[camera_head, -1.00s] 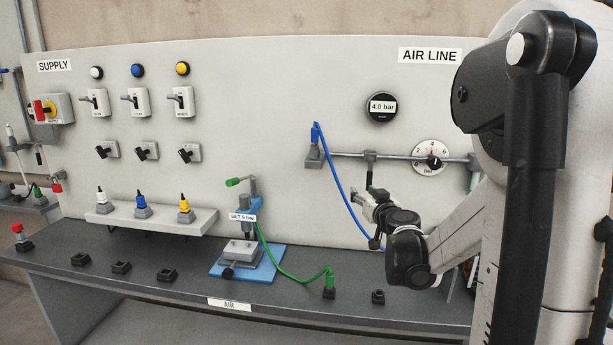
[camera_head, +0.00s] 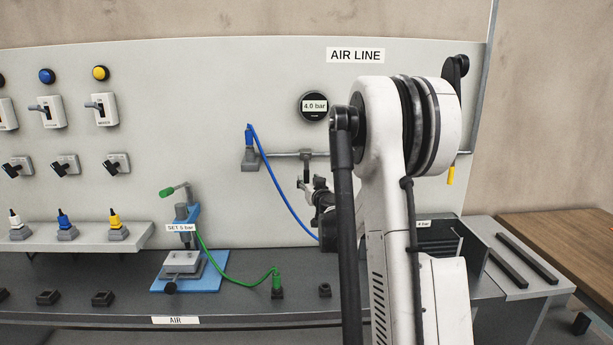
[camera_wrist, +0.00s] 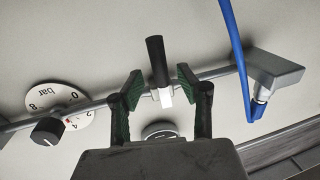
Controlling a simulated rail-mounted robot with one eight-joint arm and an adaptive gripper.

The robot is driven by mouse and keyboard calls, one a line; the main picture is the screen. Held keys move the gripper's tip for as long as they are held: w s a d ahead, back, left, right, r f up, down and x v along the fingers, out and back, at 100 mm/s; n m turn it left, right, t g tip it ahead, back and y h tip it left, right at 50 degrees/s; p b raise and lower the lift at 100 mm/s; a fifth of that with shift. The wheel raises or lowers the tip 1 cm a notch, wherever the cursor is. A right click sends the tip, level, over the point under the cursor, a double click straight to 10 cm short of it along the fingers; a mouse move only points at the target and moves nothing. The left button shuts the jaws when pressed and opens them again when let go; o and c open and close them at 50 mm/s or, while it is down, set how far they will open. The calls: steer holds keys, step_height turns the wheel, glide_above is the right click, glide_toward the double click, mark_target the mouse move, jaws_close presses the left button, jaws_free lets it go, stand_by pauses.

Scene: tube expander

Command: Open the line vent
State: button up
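The air line pipe (camera_head: 281,154) runs across the panel under the AIR LINE label. A black lever (camera_wrist: 157,62) with a white lower end sits on this pipe; no label on it shows, so I cannot tell if it is the line vent. My gripper (camera_wrist: 159,85) is open, its two green-lined fingers on either side of the lever, with gaps and no clear contact. In the head view my gripper (camera_head: 309,187) is just below the pipe fitting (camera_head: 306,161). A yellow handle (camera_head: 451,175) hangs near the pipe's right end, partly behind my arm.
A round gauge (camera_head: 314,106) reads 4.0 bar. A bar dial with a black knob (camera_wrist: 47,131) is at left in the wrist view. A blue hose (camera_head: 277,186) hangs left of my gripper. The green-hosed press (camera_head: 182,262) stands on the bench. A wooden table (camera_head: 575,235) is right.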

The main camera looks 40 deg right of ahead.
mark_target(307, 177)
steer(key=shift+x, duration=1.75)
steer(key=shift+c, duration=0.2)
jaws_close()
